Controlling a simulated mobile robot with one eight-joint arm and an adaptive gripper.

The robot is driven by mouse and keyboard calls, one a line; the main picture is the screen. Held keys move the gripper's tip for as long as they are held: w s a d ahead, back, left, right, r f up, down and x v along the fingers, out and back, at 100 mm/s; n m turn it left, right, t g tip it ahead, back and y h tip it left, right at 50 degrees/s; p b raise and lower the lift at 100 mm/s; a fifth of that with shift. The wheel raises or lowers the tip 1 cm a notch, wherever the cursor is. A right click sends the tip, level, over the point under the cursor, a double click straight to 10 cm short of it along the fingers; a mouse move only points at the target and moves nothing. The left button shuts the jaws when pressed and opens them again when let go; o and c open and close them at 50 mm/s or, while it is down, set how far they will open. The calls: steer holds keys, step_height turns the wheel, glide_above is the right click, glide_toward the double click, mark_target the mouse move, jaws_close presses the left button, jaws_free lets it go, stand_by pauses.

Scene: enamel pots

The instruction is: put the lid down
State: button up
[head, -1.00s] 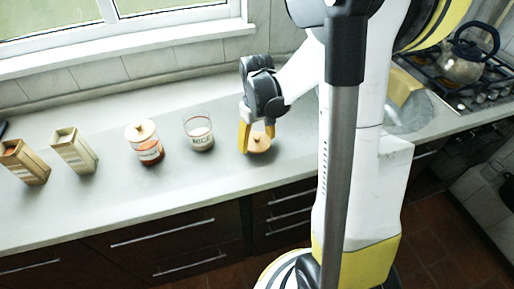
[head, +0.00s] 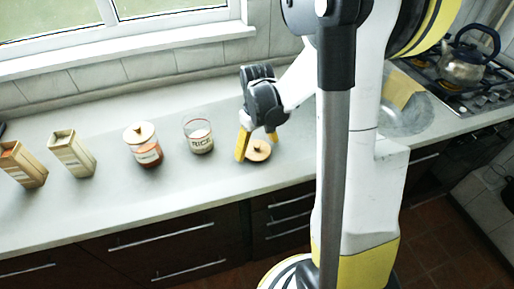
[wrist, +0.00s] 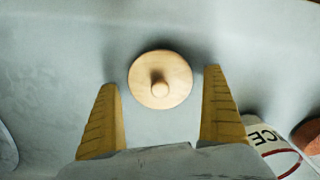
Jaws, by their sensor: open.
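The round wooden lid (head: 258,152) with a small knob lies flat on the grey counter, knob up. It also shows in the wrist view (wrist: 160,80), just ahead of and between the fingertips. My gripper (head: 257,149) is open above the lid, with its yellow fingers apart and not touching it. In the wrist view my gripper (wrist: 160,80) shows clear space on both sides of the lid. The glass jar marked RICE (head: 199,138) stands open, without a lid, to the left of my gripper.
A second jar with a wooden lid (head: 144,146) stands further left, then two tall boxes (head: 72,153) (head: 23,164). A glass bowl (head: 405,115) and a stove with a kettle (head: 466,62) are at right. The counter front edge is close to the lid.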

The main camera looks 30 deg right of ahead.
mark_target(257, 145)
step_height(257, 145, up, 11)
steer(key=p, duration=0.4)
steer(key=shift+r, duration=0.15)
steer(key=s+a+r+t, duration=0.7)
steer(key=s+a+r, duration=0.2)
steer(key=a, duration=0.4)
steer(key=shift+s+a+r, duration=0.2)
steer(key=shift+s+a, duration=0.05)
steer(key=shift+s, duration=0.65)
